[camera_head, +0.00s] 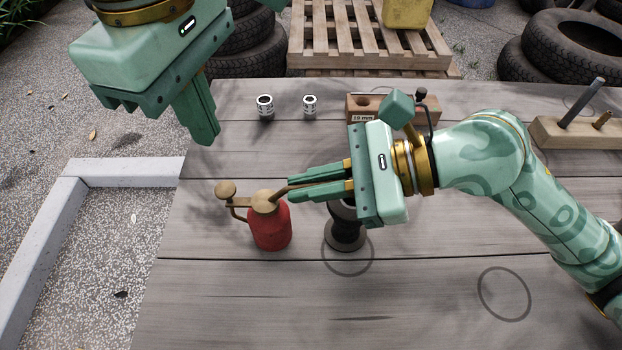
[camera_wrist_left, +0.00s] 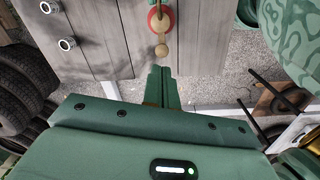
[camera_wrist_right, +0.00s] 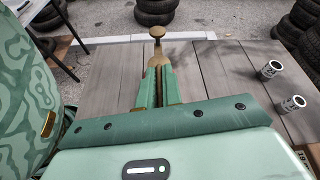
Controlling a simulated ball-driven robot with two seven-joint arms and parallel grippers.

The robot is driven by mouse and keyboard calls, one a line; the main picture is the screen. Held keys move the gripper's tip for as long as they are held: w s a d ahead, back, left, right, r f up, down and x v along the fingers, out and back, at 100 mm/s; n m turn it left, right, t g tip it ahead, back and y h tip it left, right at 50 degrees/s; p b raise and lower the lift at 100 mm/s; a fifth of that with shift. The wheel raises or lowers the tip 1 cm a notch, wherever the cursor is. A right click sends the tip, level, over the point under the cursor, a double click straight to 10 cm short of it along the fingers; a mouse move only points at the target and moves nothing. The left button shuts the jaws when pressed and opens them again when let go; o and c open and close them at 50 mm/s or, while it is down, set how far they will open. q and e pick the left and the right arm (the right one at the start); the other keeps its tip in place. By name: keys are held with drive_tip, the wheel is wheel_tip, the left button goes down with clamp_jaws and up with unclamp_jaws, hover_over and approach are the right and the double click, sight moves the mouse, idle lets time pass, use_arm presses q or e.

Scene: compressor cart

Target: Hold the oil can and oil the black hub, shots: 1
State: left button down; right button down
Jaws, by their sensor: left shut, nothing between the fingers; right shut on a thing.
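The red oil can (camera_head: 270,228) with brass top, spout and lever stands upright on the table, left of the black hub (camera_head: 345,234). My right gripper (camera_head: 297,188) reaches in from the right above the hub and is shut on the can's brass spout. The brass top (camera_wrist_right: 157,55) shows beyond its fingers in the right wrist view. The hub's upper part is hidden behind this gripper. My left gripper (camera_head: 210,140) is shut and empty, raised up and left of the can. The can (camera_wrist_left: 158,20) also shows beyond its fingers in the left wrist view.
Two metal sockets (camera_head: 265,107) (camera_head: 310,105) stand at the table's back. A wooden block (camera_head: 364,108) is behind my right gripper, another with upright pins (camera_head: 580,132) at the right. The front of the table (camera_head: 400,310) is clear.

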sight(222, 189)
drive_tip(key=shift+a, duration=0.2)
use_arm(q)
drive_tip(key=shift+w+a+f+m, duration=0.1)
drive_tip(key=shift+f+m, duration=0.25)
drive_tip(key=shift+f, duration=0.85)
drive_tip(key=shift+s+a+f+m, duration=0.15)
drive_tip(key=shift+f+m, duration=0.25)
drive_tip(key=shift+f, duration=0.85)
drive_tip(key=shift+w+a+f+m, duration=0.15)
drive_tip(key=shift+f+m, duration=0.2)
drive_tip(key=shift+f, duration=0.85)
drive_tip(key=shift+f, duration=1.4)
drive_tip(key=shift+r, duration=1.45)
